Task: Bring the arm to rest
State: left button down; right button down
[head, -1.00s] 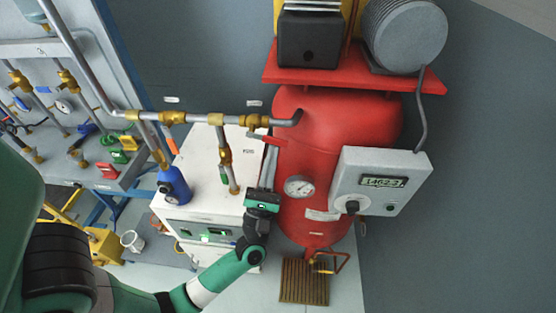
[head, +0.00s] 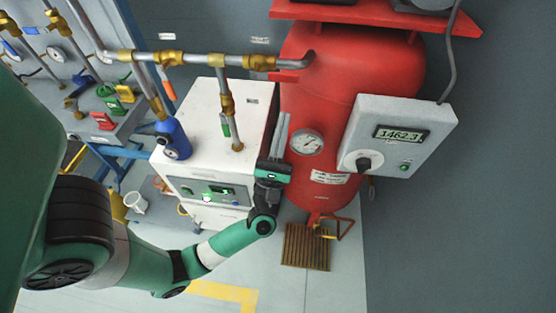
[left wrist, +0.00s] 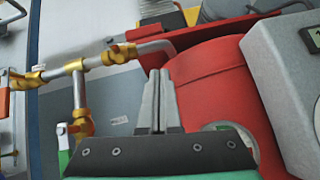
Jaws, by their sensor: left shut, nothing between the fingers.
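My left gripper (head: 280,135) is shut and empty. In the head view its arm comes in from the left and its fingers point up, between the white cabinet (head: 205,132) and the red tank (head: 345,90). The left wrist view shows the two grey fingers (left wrist: 158,100) pressed together, in front of the tank (left wrist: 215,85). I cannot tell how close the fingers are to the tank. My right gripper is not in view.
A gauge (head: 307,142) and a grey control box (head: 392,135) reading about 1462 are on the tank. A pipe with brass fittings (head: 200,60) runs above the cabinet. A floor grate (head: 305,247) lies below the tank.

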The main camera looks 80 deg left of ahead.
pick_arm(q)
jog(key=v, duration=0.7)
jog(key=shift+w+d, duration=0.25)
jog(key=shift+d, duration=0.2)
jog(key=shift+f, duration=0.1)
